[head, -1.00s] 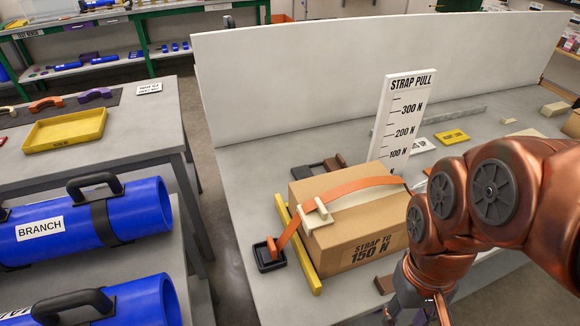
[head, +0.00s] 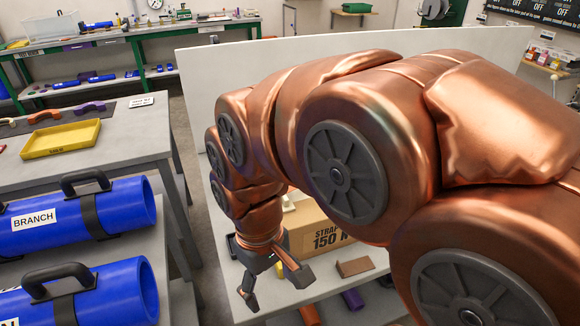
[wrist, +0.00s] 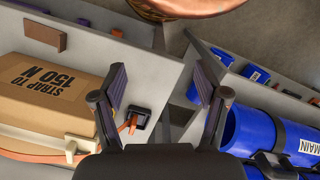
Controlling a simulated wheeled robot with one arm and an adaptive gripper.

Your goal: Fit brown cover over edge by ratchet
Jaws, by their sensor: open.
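A brown angled piece (head: 355,267), which looks like the brown cover, lies on the table in front of the cardboard box (head: 320,238). It seems to be the brown block (wrist: 45,36) in the wrist view. My gripper (head: 277,285) is open and empty, pointing down near the table's front left corner, left of the brown piece and apart from it. In the wrist view the orange strap (wrist: 30,156) crosses the box beside a cream edge piece (wrist: 80,145) and runs to a black fitting (wrist: 139,118).
Blue pipes (head: 125,205) with black handles lie on the left bench. A yellow tray (head: 62,139) sits on the table behind them. A white panel (head: 195,85) stands behind the box. An orange piece (head: 309,315) and a purple piece (head: 352,300) show below the tabletop.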

